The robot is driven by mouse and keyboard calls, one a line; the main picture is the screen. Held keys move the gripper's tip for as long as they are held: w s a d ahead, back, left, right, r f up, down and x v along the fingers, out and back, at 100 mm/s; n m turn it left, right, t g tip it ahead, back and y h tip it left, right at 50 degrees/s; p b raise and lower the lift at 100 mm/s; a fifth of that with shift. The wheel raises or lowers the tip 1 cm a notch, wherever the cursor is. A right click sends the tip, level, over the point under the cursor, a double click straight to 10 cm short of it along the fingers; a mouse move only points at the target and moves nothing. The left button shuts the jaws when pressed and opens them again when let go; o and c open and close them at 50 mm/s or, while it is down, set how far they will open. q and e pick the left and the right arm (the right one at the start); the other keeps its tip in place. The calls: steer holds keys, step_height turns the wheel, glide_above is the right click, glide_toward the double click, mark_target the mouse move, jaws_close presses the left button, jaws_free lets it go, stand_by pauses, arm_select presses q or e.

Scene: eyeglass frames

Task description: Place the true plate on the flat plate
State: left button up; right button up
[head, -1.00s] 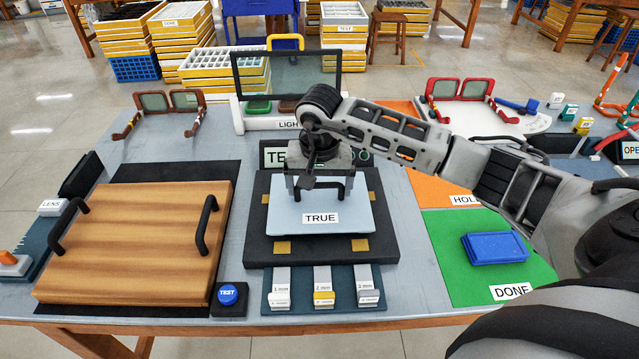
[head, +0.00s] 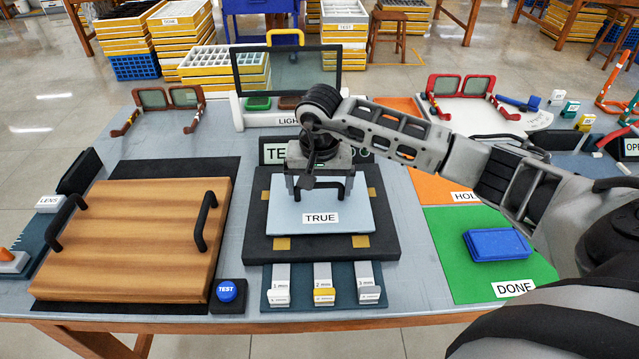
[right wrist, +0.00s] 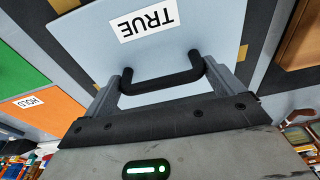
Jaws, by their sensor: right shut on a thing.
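The true plate (head: 345,215) is a light blue square with a "TRUE" label and a black bar handle. It is over a larger dark square plate (head: 270,252) with gold corner pads, which I take to be the flat plate. Whether the two touch, I cannot tell. My right gripper (head: 320,188) is above the true plate and shut on its handle. In the right wrist view the black handle (right wrist: 160,83) is between the fingers, with the true plate (right wrist: 95,40) beyond. My left gripper is not in view.
A wooden board (head: 130,240) with two black handles lies to the left, with a blue TEST button (head: 227,290) beside it. Three labelled blocks (head: 323,283) stand in front. A green DONE mat (head: 450,270) with a blue case (head: 497,244) is right. A framed screen (head: 285,72) stands behind.

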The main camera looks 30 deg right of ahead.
steer(key=shift+r, duration=0.1)
steer(key=o, duration=1.3)
steer(key=shift+c, duration=0.2)
arm_select(q)
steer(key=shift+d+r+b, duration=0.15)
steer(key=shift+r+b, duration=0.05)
steer(key=shift+b, duration=0.1)
arm_select(e)
step_height(320, 180, up, 16)
steer(key=s+a, duration=0.1)
steer(key=s, duration=0.1)
steer(key=shift+a, duration=0.15)
